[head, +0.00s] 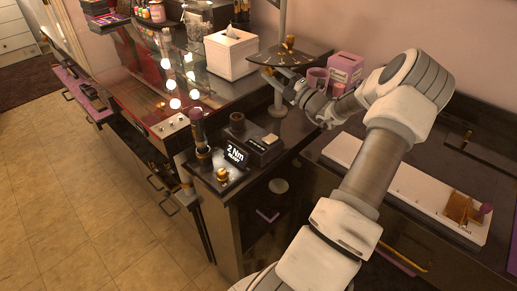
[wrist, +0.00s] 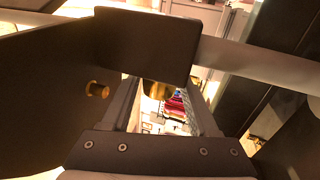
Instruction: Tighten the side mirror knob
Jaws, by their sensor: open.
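The side mirror appears as a dark round plate (head: 306,57) on a pale upright pole (head: 278,101) in the head view. A small brass knob (head: 289,42) stands on the plate. My gripper (head: 283,77) is just below the plate, close to the pole. In the wrist view, a brass knob (wrist: 97,90) sticks out of a dark surface at left. The pale pole (wrist: 255,66) crosses the upper right. A gold-coloured piece (wrist: 155,89) shows partly between my open fingers; I cannot tell whether they touch it. Much of it is hidden.
A black unit with a "2 Nm READY" display (head: 236,155) and a brass knob (head: 223,174) stands at the counter's front. A tissue box (head: 231,55), a mug (head: 318,77) and a purple box (head: 345,70) are nearby. A white tray (head: 405,190) lies right, under my arm.

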